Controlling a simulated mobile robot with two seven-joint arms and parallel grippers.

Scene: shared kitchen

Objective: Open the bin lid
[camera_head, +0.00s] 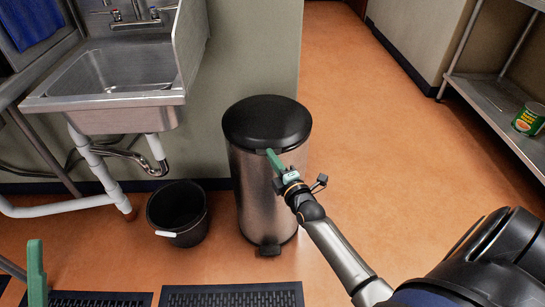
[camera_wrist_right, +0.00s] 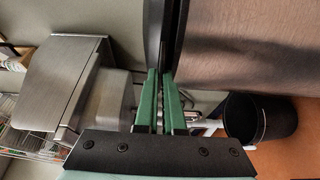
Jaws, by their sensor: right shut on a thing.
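The bin (camera_head: 262,195) is a tall brushed-steel cylinder standing on the floor by the wall end. Its black domed lid (camera_head: 266,120) sits down on top, with no clear gap showing. My right gripper (camera_head: 270,155) reaches the front edge of the lid, its green fingers shut on that edge. In the right wrist view the fingers (camera_wrist_right: 160,75) meet the dark lid rim (camera_wrist_right: 165,35), beside the steel bin body (camera_wrist_right: 245,45). The exact contact is hard to see. Only a green finger of my left gripper (camera_head: 36,262) shows at the lower left, so its opening is hidden.
A black bucket (camera_head: 178,214) stands left of the bin, under the steel sink (camera_head: 115,75) and its white pipes. Black mats (camera_head: 232,295) lie in front. A metal shelf (camera_head: 490,100) with a can (camera_head: 529,119) is at right. The orange floor right of the bin is clear.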

